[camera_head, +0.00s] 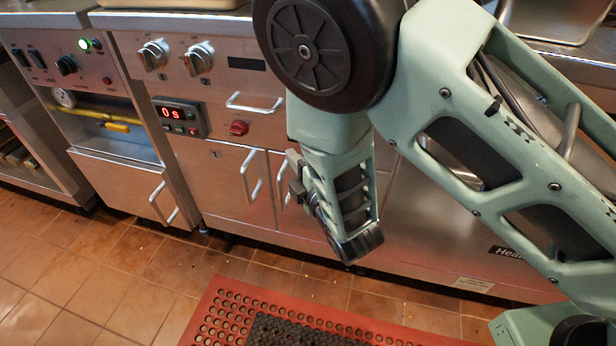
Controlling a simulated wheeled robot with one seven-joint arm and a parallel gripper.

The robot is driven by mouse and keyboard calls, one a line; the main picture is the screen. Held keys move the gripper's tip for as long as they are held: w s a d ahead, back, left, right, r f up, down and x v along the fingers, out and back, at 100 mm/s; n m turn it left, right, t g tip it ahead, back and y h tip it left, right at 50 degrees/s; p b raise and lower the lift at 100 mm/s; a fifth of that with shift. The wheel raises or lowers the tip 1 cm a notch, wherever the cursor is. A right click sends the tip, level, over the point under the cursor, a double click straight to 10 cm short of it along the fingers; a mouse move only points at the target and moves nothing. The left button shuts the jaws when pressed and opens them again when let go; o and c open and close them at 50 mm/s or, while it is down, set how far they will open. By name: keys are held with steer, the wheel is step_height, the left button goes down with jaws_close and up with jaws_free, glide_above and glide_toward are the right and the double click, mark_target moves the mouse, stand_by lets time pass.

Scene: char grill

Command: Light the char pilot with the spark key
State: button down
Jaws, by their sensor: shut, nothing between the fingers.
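My gripper (296,172) shows as a dark, partly hidden shape beside the pale green forearm, low in front of the steel cabinet doors. It is shut and holds nothing that I can see. No label marks the spark key or the char pilot, so I cannot tell which controls they are. A red knob (238,128) sits on the steel front, left of my arm. A timer panel (180,116) left of it reads "0s" in red. Two silver knobs (175,57) are above. The left unit has a lit green lamp (84,44), a black knob (66,65) and a small red button (107,79).
A yellow valve handle (117,127) and a gauge (64,97) sit in the left unit's open recess. Door handles (252,176) stick out near my gripper. A red perforated mat (222,303) lies on the tiled floor. The floor at left is clear.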

steer(key=w, duration=0.2)
steer(key=w+d, duration=0.1)
steer(key=w, duration=0.1)
steer(key=shift+d, duration=0.2)
